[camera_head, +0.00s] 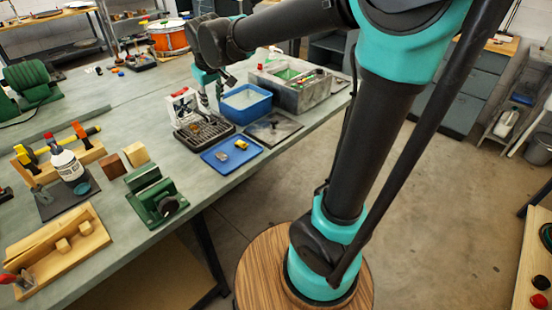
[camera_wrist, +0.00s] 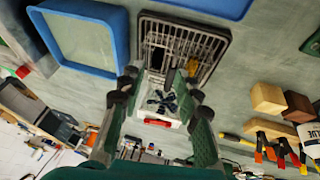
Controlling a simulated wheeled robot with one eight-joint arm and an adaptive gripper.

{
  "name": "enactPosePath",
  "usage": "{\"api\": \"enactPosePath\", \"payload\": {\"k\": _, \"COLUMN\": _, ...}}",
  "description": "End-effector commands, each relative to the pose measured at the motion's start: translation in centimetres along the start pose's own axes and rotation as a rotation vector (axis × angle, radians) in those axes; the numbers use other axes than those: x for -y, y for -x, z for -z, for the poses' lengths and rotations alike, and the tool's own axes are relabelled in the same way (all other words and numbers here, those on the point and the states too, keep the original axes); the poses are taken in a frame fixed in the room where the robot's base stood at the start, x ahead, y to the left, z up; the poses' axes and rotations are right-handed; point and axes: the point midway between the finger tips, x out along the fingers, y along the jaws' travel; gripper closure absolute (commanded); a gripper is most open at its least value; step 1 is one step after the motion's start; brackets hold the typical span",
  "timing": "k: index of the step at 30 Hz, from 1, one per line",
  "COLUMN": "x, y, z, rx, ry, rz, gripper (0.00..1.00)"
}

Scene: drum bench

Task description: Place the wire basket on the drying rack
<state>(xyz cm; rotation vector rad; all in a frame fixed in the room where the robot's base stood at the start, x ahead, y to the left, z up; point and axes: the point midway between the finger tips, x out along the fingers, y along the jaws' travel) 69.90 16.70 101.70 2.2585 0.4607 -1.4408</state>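A dark wire-grid rack (camera_head: 205,132) with a raised rim lies flat on the bench, between the blue tub and the blue tray. It also shows in the wrist view (camera_wrist: 208,44). I cannot make out a wire basket apart from this grid. My gripper (camera_head: 207,92) is above the bench beside the rack, pointing down. In the wrist view my gripper (camera_wrist: 160,80) has its fingers apart, with a gap between the pads over the rack's edge. Nothing is clearly held in it. A white box with red and dark marks (camera_head: 184,103) stands just behind the rack.
A blue tub (camera_head: 246,104) stands right of the rack, with a grey bin (camera_head: 292,91) behind it. A flat blue tray (camera_head: 232,153) lies in front. Bare bench lies left of the rack.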

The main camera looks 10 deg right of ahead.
Motion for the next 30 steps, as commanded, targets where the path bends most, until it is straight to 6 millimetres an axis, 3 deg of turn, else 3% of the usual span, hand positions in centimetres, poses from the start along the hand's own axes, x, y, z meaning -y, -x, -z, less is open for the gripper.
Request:
{"api": "enactPosePath", "payload": {"k": 3, "x": -3.7, "y": -2.5, "z": -8.3, "rx": 0.023, "ry": -0.137, "rz": -0.012, "gripper": 0.67}}
{"api": "enactPosePath", "payload": {"k": 6, "x": -5.4, "y": -4.3, "z": -16.0, "rx": 0.039, "ry": -0.259, "rz": -0.019, "gripper": 0.67}}
{"api": "enactPosePath", "payload": {"k": 9, "x": -5.9, "y": -5.7, "z": -22.9, "rx": 0.050, "ry": -0.368, "rz": -0.026, "gripper": 0.67}}
{"api": "enactPosePath", "payload": {"k": 13, "x": -5.3, "y": -6.8, "z": -29.6, "rx": 0.059, "ry": -0.474, "rz": -0.031, "gripper": 0.67}}
{"api": "enactPosePath", "payload": {"k": 15, "x": -4.9, "y": -7.2, "z": -31.8, "rx": 0.061, "ry": -0.511, "rz": -0.033, "gripper": 0.67}}
{"api": "enactPosePath", "payload": {"k": 18, "x": -4.5, "y": -7.4, "z": -33.5, "rx": 0.063, "ry": -0.539, "rz": -0.035, "gripper": 0.67}}
{"api": "enactPosePath", "payload": {"k": 30, "x": -4.4, "y": -7.5, "z": -33.8, "rx": 0.063, "ry": -0.544, "rz": -0.034, "gripper": 0.67}}
